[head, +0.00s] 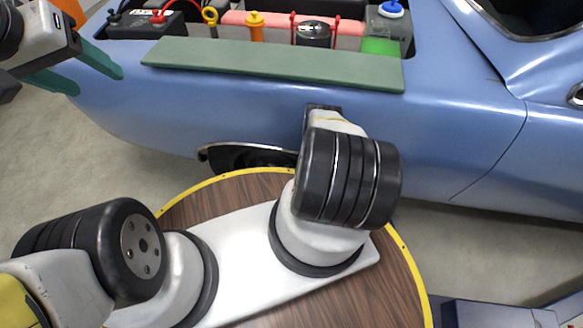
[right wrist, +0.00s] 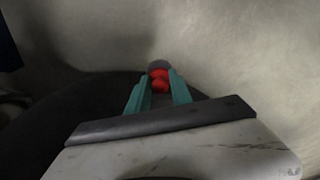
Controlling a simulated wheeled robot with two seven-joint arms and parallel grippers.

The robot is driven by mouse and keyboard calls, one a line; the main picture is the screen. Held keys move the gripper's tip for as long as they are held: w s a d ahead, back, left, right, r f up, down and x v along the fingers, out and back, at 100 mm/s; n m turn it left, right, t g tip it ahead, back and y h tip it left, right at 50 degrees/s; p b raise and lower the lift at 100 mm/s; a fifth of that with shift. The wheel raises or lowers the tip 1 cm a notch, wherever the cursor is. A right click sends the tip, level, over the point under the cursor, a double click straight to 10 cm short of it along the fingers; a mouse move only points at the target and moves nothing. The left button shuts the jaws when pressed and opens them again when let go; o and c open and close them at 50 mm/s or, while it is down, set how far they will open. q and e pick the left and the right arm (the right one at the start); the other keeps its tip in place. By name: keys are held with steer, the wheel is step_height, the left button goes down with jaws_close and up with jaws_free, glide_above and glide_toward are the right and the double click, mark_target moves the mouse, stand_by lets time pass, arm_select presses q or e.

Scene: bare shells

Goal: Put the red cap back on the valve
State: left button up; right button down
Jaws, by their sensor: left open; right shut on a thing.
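In the right wrist view, the teal fingers of my right gripper (right wrist: 160,92) are shut on a small red cap (right wrist: 160,76). A grey rounded piece shows just beyond the cap; I cannot tell whether it is the valve or whether the cap touches it. In the head view my right gripper is hidden behind its own arm, near the wheel arch (head: 235,155) of the blue car. My left gripper (head: 100,84) is open and empty at the upper left, beside the car's front. I cannot make out the valve in the head view.
The blue car (head: 455,85) fills the upper part. A green mat (head: 270,66) lies along its fender. Behind it are a battery (head: 145,25), a yellow cap (head: 255,22) and a blue-capped bottle (head: 385,35) with green liquid. A blue cabinet (head: 490,312) stands at the lower right.

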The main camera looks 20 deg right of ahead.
steer(key=shift+f, duration=0.1)
stand_by(0.7)
steer(key=c, duration=0.6)
jaws_free()
steer(key=shift+r, duration=3.5)
jaws_close()
steer(key=shift+f, duration=0.1)
